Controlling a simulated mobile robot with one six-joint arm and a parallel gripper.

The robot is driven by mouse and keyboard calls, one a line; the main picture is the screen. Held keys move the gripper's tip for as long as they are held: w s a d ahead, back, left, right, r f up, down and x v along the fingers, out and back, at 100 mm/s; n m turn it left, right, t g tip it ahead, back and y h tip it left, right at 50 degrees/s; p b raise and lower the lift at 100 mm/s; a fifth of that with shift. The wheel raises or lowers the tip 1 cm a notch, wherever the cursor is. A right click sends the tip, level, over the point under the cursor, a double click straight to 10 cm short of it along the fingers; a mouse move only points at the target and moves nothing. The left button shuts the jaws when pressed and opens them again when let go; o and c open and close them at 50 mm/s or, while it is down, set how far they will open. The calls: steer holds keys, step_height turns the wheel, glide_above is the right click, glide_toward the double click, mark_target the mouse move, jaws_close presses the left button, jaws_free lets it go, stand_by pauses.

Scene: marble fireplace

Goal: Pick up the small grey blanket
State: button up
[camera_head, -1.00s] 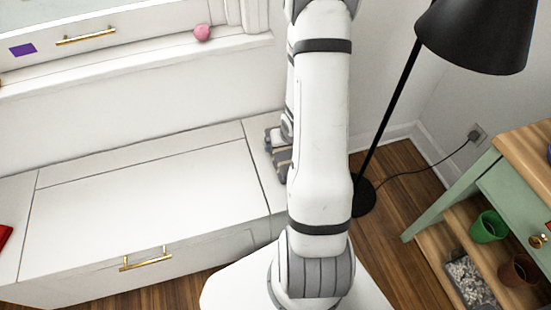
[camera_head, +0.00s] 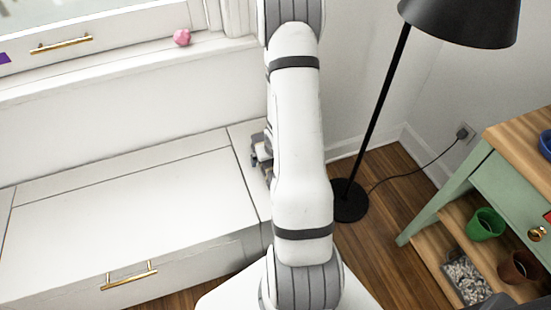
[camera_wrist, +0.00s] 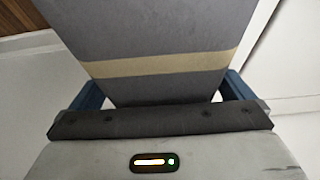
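The small grey blanket (camera_wrist: 160,30), dark grey with a beige stripe, fills the middle of the wrist view. It lies between the two blue fingers of my gripper (camera_wrist: 163,92), which stand wide apart on either side of it. The fingertips are hidden by the blanket, so I cannot tell whether they press on it. In the head view my gripper (camera_head: 262,151) is at the right end of the white bench (camera_head: 130,205), partly behind my arm. The blanket cannot be made out clearly in the head view.
A black floor lamp (camera_head: 376,110) stands right of my arm. A green table (camera_head: 510,190) with pots on its lower shelf (camera_head: 447,240) is at the right. A pink object (camera_head: 182,37) sits on the window ledge. Most of the bench top is clear.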

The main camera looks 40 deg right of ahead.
steer(key=c, duration=1.2)
steer(key=shift+o, duration=0.2)
steer(key=shift+r, duration=0.2)
